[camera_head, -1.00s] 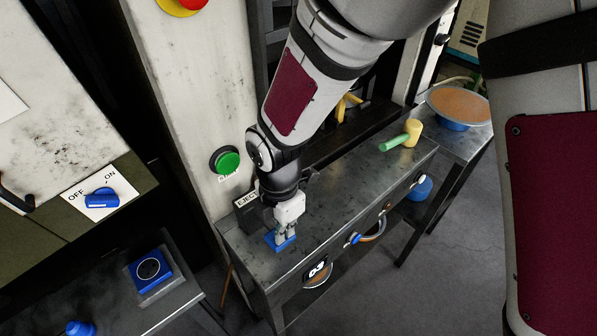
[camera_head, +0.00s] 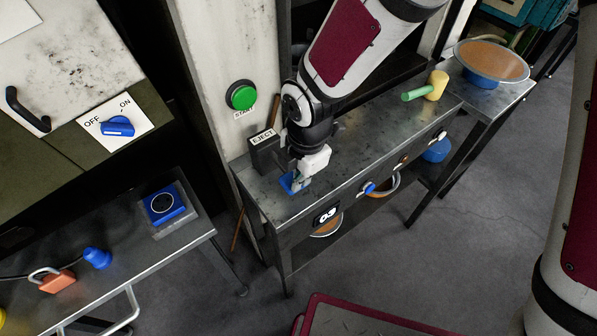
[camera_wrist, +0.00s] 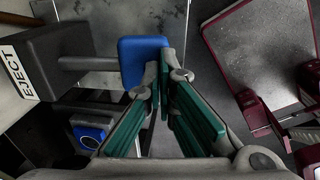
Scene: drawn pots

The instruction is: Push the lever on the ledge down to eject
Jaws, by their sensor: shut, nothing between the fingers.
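The eject lever is a short grey rod (camera_wrist: 88,62) that comes out of a dark box labelled EJECT (camera_head: 266,151) and ends in a blue pad (camera_head: 291,183). In the wrist view the pad (camera_wrist: 140,50) lies right at my fingertips, and the box (camera_wrist: 62,55) is at the left. My gripper (camera_head: 298,178) is shut and empty, its tips at the pad's edge and covering part of it in the head view. I cannot tell whether they touch it or how far the lever is tilted.
The steel ledge (camera_head: 345,165) carries a yellow and green mallet (camera_head: 428,87) to the right. A brown-filled pan (camera_head: 490,62) stands beyond it. A green START button (camera_head: 241,95) is on the white post behind. Another bench with a blue button (camera_head: 163,204) is at left.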

